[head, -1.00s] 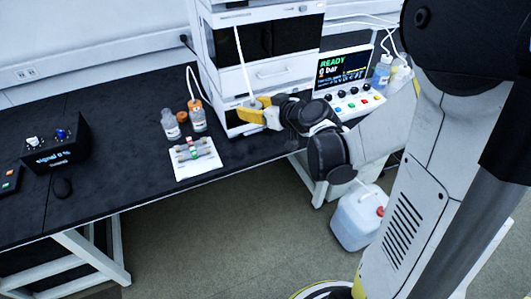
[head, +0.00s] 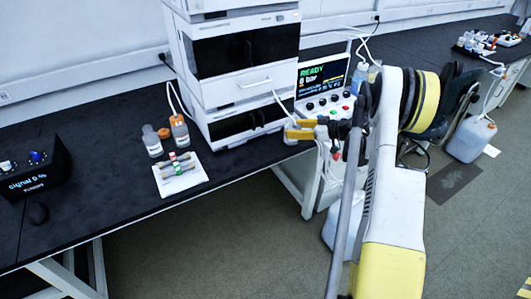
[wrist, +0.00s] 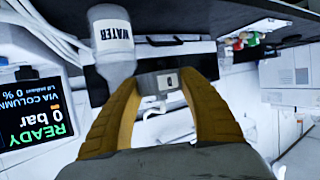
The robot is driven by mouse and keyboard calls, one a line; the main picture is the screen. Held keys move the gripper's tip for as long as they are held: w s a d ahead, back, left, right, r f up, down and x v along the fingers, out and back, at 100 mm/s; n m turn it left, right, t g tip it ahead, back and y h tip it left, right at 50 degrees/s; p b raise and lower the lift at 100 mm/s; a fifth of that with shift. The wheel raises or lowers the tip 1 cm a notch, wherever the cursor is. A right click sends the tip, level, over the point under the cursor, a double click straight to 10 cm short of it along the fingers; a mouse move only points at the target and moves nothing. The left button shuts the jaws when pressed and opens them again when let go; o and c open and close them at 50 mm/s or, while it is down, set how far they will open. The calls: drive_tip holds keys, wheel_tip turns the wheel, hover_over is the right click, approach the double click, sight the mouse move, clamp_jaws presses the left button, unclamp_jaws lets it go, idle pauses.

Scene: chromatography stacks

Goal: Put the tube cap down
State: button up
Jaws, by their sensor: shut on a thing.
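My gripper (head: 299,130) has yellow fingers and is in front of the white instrument stack, near the bench's front edge. A thin white tube (head: 281,107) rises from the fingers. In the wrist view my gripper (wrist: 165,85) is shut around a small grey piece (wrist: 168,81), apparently the tube cap; its shape is partly hidden by the fingers. A clear bottle (head: 152,143) without a visible cap stands on the bench left of the stack. An orange cap (head: 164,133) is beside it.
Another bottle (head: 180,131) has an orange top and a tube. A white mat (head: 184,189) holds several small tubes. The READY control panel (head: 323,85) is right of the stack (head: 244,65). The black bench (head: 90,180) has clear room left of the mat.

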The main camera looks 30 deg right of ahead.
drive_tip(key=w+a+f+b, duration=0.1)
drive_tip(key=w+a+f, duration=0.1)
drive_tip(key=a, duration=0.1)
drive_tip(key=w+a+f+b, duration=0.2)
drive_tip(key=a, duration=0.1)
drive_tip(key=w+a+f+b, duration=0.1)
drive_tip(key=w+a+f, duration=0.1)
drive_tip(key=a+f, duration=0.1)
drive_tip(key=shift+w+a+f, duration=0.1)
drive_tip(key=shift+w, duration=0.2)
wheel_tip(320, 180, down, 4)
drive_tip(key=b, duration=0.2)
drive_tip(key=shift+b, duration=0.35)
drive_tip(key=o, duration=1.1)
drive_tip(key=shift+o, duration=0.2)
